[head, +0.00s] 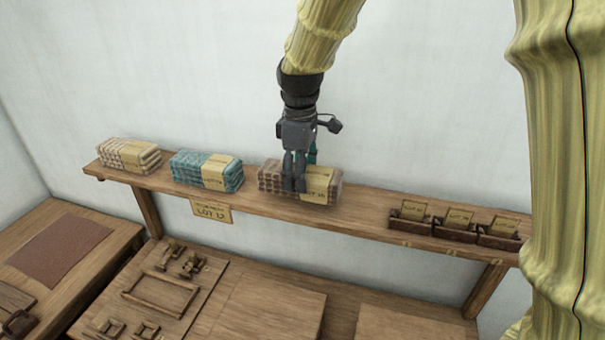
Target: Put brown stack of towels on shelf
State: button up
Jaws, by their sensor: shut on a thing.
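The brown stack of towels (272,177) with a yellow paper band is at the middle of the wooden shelf (365,203) in the head view. My gripper (298,184) points down over the stack and is shut on it, its fingers covering part of the front. The stack looks level and at shelf height. I cannot tell whether its underside touches the board.
A teal stack (195,168) and a cream-brown stack (125,155) lie on the shelf to the left. Small labelled boxes (455,225) stand to the right, with bare shelf between. A sign (211,211) hangs below. Workbenches with a brown mat (62,247) and wooden parts (165,292) are underneath.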

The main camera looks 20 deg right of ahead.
jog(key=shift+w+d+f, duration=0.1)
jog(key=shift+w+d, duration=0.45)
jog(key=shift+d, duration=0.1)
jog(key=shift+s+f+p, duration=0.2)
jog(key=shift+f+p, duration=0.6)
jog(key=shift+p, duration=0.15)
jog(key=shift+w+f+p, duration=0.2)
jog(key=shift+f+p, duration=0.2)
jog(key=shift+f, duration=0.55)
jog(key=shift+s+f, duration=0.1)
jog(key=o, duration=1.1)
notch_tip(320, 180, up, 12)
jog(key=b, duration=0.4)
